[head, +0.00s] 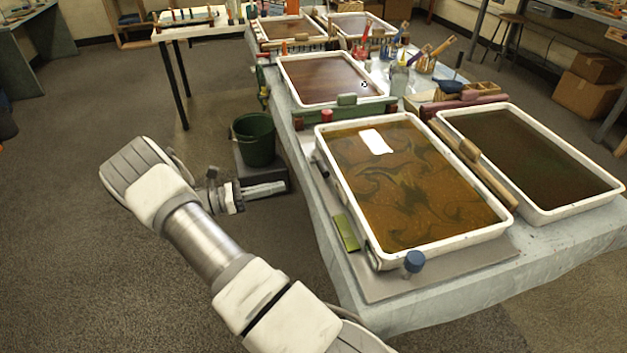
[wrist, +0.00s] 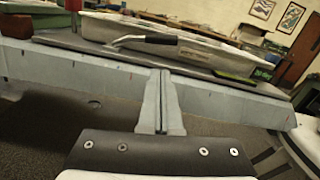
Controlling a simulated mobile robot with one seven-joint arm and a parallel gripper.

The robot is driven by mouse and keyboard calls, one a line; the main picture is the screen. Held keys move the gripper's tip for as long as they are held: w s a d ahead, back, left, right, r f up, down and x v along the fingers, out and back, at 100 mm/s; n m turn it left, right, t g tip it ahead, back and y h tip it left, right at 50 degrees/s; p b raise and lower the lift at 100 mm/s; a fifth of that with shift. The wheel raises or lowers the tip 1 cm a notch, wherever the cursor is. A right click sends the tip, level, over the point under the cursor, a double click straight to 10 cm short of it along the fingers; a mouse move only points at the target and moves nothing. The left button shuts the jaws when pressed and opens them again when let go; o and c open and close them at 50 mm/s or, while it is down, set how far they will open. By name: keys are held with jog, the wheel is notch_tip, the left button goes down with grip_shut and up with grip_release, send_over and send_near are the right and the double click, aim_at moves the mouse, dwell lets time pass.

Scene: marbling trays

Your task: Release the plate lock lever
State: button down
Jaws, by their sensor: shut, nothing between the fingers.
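The lock lever, with a black grip (wrist: 155,47) and a bent pale metal arm (wrist: 122,40), lies along the side of the near marbling tray in the wrist view. In the head view a small dark part that looks like this lever (head: 321,165) shows at the tray's left side. The near tray (head: 372,250) holds swirled amber liquid and sits on a grey plate (head: 480,252). My gripper (head: 283,187) is shut and empty, left of the table and apart from the lever. In the wrist view its fingers (wrist: 161,73) point toward the table side, below the lever.
A green bucket (head: 254,140) stands on a dark box near my gripper. A green strip (head: 347,233) and a blue-capped knob (head: 414,262) are by the tray's near corner. A dark tray (head: 535,207) stands to the right. Floor left of the table is mostly clear.

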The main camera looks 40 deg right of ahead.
aim_at(319, 165)
jog(key=b+x, duration=0.1)
jog(key=x, duration=0.9)
jog(key=shift+r, duration=0.1)
dwell(0.3)
jog(key=shift+r+n+p, duration=0.3)
jog(key=shift+n+p, duration=0.05)
jog(key=shift+n, duration=0.05)
